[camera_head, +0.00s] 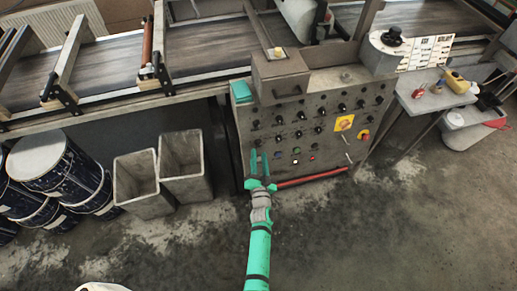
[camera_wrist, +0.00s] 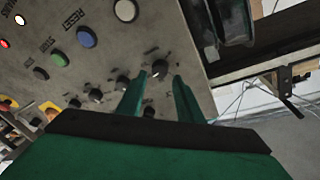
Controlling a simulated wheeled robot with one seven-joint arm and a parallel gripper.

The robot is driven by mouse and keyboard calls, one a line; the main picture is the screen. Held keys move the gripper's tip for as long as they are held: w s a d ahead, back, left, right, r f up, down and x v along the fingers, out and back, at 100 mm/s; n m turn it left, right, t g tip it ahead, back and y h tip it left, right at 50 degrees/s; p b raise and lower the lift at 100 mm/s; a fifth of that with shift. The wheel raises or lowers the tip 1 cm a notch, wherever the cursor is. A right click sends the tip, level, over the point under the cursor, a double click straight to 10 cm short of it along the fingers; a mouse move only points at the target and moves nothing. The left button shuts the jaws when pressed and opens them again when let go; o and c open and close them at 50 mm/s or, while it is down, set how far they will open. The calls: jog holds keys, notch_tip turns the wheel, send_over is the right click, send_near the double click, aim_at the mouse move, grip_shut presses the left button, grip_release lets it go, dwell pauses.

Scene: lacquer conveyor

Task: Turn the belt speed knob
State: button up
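The grey control panel (camera_head: 330,140) faces me below the conveyor and carries rows of small black knobs. Which one is the belt speed knob cannot be read. My gripper (camera_head: 259,154) is in front of the panel's lower left part. In the wrist view my gripper (camera_wrist: 160,76) has its two green fingers apart. One black knob (camera_wrist: 160,68) shows between the fingertips, and I cannot tell whether they touch it. Another black knob (camera_wrist: 123,82) lies just left of the fingers. A further knob (camera_wrist: 148,112) is partly behind the left finger.
A blue button (camera_wrist: 87,37) and a green button (camera_wrist: 57,59) sit on the panel. A red bar (camera_head: 312,178) runs along its lower edge. Two grey bins (camera_head: 143,184) and dark drums (camera_head: 60,165) stand left. A side table (camera_head: 435,96) stands right. The front floor is clear.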

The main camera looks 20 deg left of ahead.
aim_at(258, 145)
jog(key=shift+x, duration=2.25)
jog(key=c, duration=0.8)
jog(key=shift+o, duration=0.2)
